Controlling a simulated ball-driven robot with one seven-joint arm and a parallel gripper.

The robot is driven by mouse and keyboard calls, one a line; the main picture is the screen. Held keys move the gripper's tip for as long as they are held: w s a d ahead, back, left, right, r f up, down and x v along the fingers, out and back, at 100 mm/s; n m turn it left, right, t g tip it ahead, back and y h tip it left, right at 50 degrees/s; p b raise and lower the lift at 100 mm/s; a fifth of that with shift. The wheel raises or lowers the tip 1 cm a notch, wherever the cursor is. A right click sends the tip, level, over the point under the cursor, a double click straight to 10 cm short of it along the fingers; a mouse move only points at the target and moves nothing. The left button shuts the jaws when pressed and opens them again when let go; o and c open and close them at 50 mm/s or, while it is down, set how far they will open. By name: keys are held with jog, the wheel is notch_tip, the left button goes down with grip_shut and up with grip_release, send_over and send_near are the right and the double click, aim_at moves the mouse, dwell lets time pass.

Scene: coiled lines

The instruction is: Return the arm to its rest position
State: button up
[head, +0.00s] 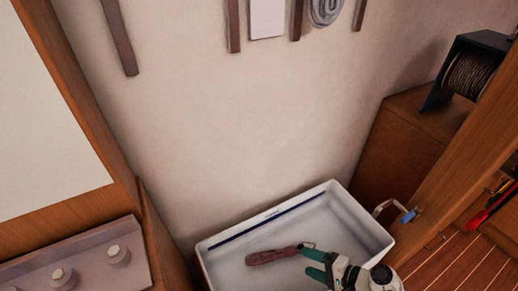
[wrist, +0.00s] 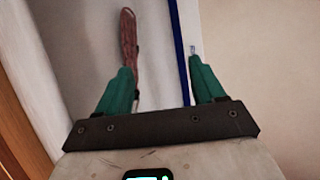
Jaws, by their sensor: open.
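My gripper (head: 311,263) has green fingers and is low in the head view, over the white bin (head: 228,272). In the wrist view my gripper (wrist: 163,80) shows its two green fingers spread apart with nothing between them. A reddish-brown coiled line (head: 271,256) lies in the bin just left of the fingers. In the wrist view the coiled line (wrist: 129,45) shows beyond the left fingertip. I cannot tell whether the finger touches it. Part of the bin floor is hidden behind my gripper.
A wooden cabinet (head: 400,145) carrying a dark cable reel (head: 468,75) stands right of the bin. A blue-tipped strap (head: 409,217) hangs by the bin's right rim. A grey panel with knobs (head: 75,265) is at lower left. Wall pegs and a grey coil (head: 326,10) are above.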

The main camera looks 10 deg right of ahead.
jog(key=s+d+r+n+g+h, duration=0.4)
jog(key=s+r+n+h, duration=0.5)
jog(key=s+r+n, duration=0.45)
jog(key=s+d+m+g+p, duration=0.1)
jog(key=s+g+p, duration=0.3)
jog(key=s, duration=0.5)
jog(key=shift+d+m+p, duration=0.3)
jog(key=shift+m+p, duration=0.15)
jog(key=shift+m, duration=0.1)
